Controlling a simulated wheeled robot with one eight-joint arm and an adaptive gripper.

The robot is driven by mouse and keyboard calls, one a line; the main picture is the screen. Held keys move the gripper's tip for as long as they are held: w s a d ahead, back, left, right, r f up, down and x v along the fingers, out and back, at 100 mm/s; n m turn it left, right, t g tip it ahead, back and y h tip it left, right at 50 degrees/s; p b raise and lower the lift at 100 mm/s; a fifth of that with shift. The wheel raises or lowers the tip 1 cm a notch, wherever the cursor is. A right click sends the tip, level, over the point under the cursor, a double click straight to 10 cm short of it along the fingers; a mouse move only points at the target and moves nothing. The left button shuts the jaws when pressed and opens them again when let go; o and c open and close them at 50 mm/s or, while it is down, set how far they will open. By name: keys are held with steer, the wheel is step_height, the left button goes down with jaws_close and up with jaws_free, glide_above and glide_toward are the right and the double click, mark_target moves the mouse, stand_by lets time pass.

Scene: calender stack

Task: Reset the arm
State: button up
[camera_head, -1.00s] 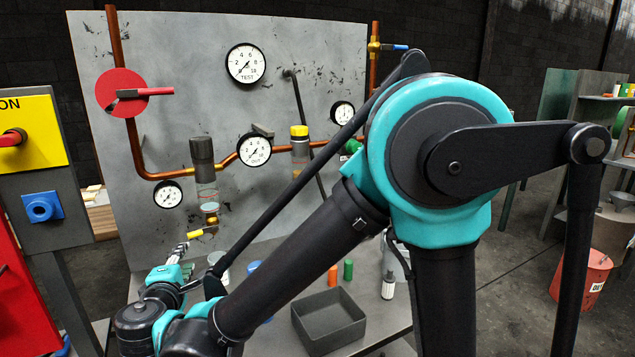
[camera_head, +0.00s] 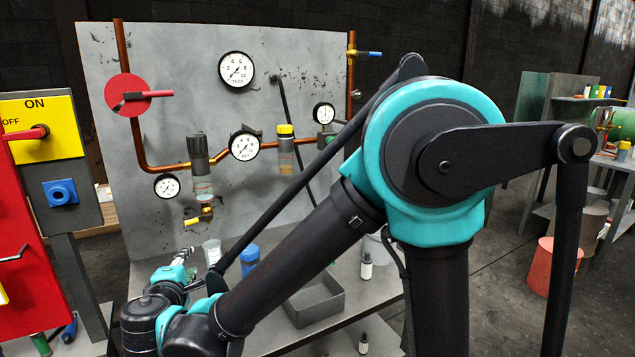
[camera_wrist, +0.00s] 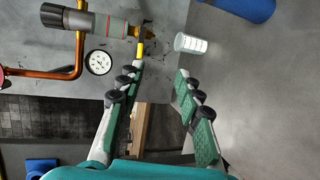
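My gripper (camera_head: 182,258) is at the lower left in the head view, over the bench (camera_head: 215,300) and before the grey panel (camera_head: 290,90). In the wrist view its two green-padded fingers (camera_wrist: 161,70) stand apart with nothing between them. A yellow-ended handle (camera_head: 192,221) under the dark pipe fitting (camera_head: 196,145) lies beyond the fingertips; it also shows near the left fingertip in the wrist view (camera_wrist: 140,48). I cannot tell the exact gap. My arm is bent, its upper joint high and its forearm reaching down to the left.
A clear cup (camera_head: 212,252) and a blue container (camera_head: 250,258) stand near my gripper. A grey tray (camera_head: 315,305) and small bottles (camera_head: 366,265) are on the bench. A switch box (camera_head: 45,125) stands left, a red bucket (camera_head: 540,265) right. Open floor (camera_head: 500,310) lies right.

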steer(key=w+d+f+m+g+h, duration=0.25)
steer(key=w+d, duration=0.35)
steer(key=d, duration=0.3)
steer(key=w+d+f+m+g+h, duration=0.1)
steer(key=w+d+f+m, duration=0.2)
steer(key=w+d, duration=0.4)
steer(key=d+f+m+g, duration=0.2)
steer(key=d+m, duration=0.1)
steer(key=d, duration=0.6)
steer(key=d+f+m+g, duration=0.2)
steer(key=d+m, duration=0.1)
steer(key=d, duration=0.6)
steer(key=s+d+f+m, duration=0.25)
steer(key=d+m, duration=0.65)
steer(key=d, duration=0.6)
steer(key=s+f+g, duration=0.3)
steer(key=s+f, duration=0.4)
steer(key=s, duration=0.6)
steer(key=shift+s+y, duration=0.25)
steer(key=shift+y, duration=0.2)
